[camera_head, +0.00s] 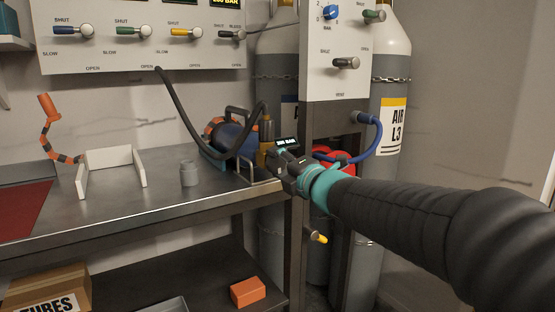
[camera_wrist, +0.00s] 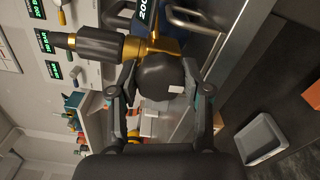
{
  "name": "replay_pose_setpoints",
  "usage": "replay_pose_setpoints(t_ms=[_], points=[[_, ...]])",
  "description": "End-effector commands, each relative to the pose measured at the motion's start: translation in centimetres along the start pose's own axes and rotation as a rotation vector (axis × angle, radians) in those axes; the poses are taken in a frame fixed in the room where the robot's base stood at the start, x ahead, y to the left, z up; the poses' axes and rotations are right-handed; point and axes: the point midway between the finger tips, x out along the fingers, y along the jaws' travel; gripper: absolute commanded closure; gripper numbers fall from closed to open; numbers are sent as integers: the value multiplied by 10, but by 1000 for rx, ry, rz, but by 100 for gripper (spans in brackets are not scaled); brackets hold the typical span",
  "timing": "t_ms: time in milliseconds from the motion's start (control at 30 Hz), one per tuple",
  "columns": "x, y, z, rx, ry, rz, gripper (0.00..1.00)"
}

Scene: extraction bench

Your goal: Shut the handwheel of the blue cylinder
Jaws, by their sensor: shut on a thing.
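The blue cylinder (camera_head: 232,138) lies on the bench in the head view, with orange bands at its far end and a brass valve (camera_head: 266,140) at its near end. In the wrist view the brass valve (camera_wrist: 140,50) carries a round black handwheel (camera_wrist: 160,82) with a small white mark. My gripper (camera_wrist: 160,85) has one finger on each side of the handwheel and is shut on it. In the head view my gripper (camera_head: 287,170) is at the bench's right end and hides the handwheel. A small display there reads about 200 BAR.
A black hose (camera_head: 185,112) runs from the wall panel (camera_head: 140,55) to the valve area. A metal rail (camera_head: 240,168) stands close by the gripper. Tall gas cylinders (camera_head: 393,190) stand behind my arm.

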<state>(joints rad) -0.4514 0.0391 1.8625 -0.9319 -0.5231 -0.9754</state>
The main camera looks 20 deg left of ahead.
Motion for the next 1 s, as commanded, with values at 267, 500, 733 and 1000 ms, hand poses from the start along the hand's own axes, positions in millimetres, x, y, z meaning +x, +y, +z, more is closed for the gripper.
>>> replay_pose_setpoints(t_ms=[267, 500, 733, 1000], points=[[0, 0, 1, 263, -2, -4, 87], [0, -1, 1, 491, -2, -5, 87], [0, -2, 0, 710, -3, -6, 87], [0, -2, 0, 966, -4, -5, 87]])
